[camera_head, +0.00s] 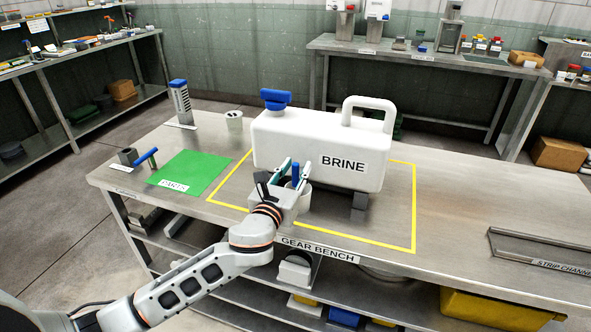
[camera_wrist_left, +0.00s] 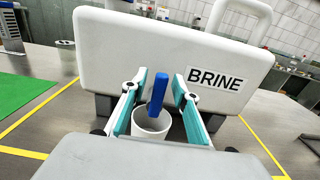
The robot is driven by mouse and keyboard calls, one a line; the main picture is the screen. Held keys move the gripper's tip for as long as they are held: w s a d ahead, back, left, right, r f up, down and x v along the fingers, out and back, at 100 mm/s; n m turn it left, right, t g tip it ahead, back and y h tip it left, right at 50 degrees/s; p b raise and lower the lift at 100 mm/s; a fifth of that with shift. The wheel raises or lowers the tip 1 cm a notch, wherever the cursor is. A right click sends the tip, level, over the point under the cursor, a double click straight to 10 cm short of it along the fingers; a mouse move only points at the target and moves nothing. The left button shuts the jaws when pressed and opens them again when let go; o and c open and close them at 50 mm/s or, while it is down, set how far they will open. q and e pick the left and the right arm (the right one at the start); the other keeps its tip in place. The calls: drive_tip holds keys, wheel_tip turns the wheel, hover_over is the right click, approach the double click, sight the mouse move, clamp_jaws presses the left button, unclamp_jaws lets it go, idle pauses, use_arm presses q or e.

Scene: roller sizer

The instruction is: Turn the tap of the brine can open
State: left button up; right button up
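The white brine can (camera_head: 275,148) lies on dark feet on the gear bench, its BRINE label facing me. It fills the upper part of the left wrist view (camera_wrist_left: 130,45). Its tap shows as an upright blue lever (camera_wrist_left: 157,95) at the lower front; the lever also shows in the head view (camera_head: 295,176). My left gripper (camera_head: 294,170) is open, with one teal-padded finger on each side of the lever and gaps visible in the wrist view. A white cup (camera_wrist_left: 150,124) stands below the lever. My right gripper is not in view.
A yellow outline (camera_head: 415,215) surrounds the can on the bench. A green parts mat (camera_head: 190,173), a dark block with a blue handle (camera_head: 145,157) and a small white cup (camera_head: 234,121) are to the left. The bench is clear right of the outline, up to a strip channel (camera_head: 540,255).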

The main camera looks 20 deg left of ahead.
use_arm(q)
clamp_jaws()
drive_tip(key=n+p, duration=0.1)
drive_tip(key=a+n+p, duration=0.1)
drive_tip(key=n, duration=0.1)
drive_tip(key=a+n+p, duration=0.1)
drive_tip(key=n, duration=0.1)
drive_tip(key=shift+f, duration=0.25)
drive_tip(key=shift+a+f+n+p, duration=0.15)
drive_tip(key=shift+a+f+n, duration=0.45)
drive_tip(key=shift+n, duration=1.55)
drive_tip(key=shift+a+f+n+p, duration=0.2)
drive_tip(key=shift+f+n, duration=0.55)
drive_tip(key=shift+n, duration=1.45)
drive_tip(key=shift+a+f+n+p, duration=0.1)
drive_tip(key=shift+a+f+n, duration=0.5)
drive_tip(key=shift+n, duration=1.55)
drive_tip(key=shift+d+f, duration=0.1)
drive_tip(key=shift+f, duration=0.05)
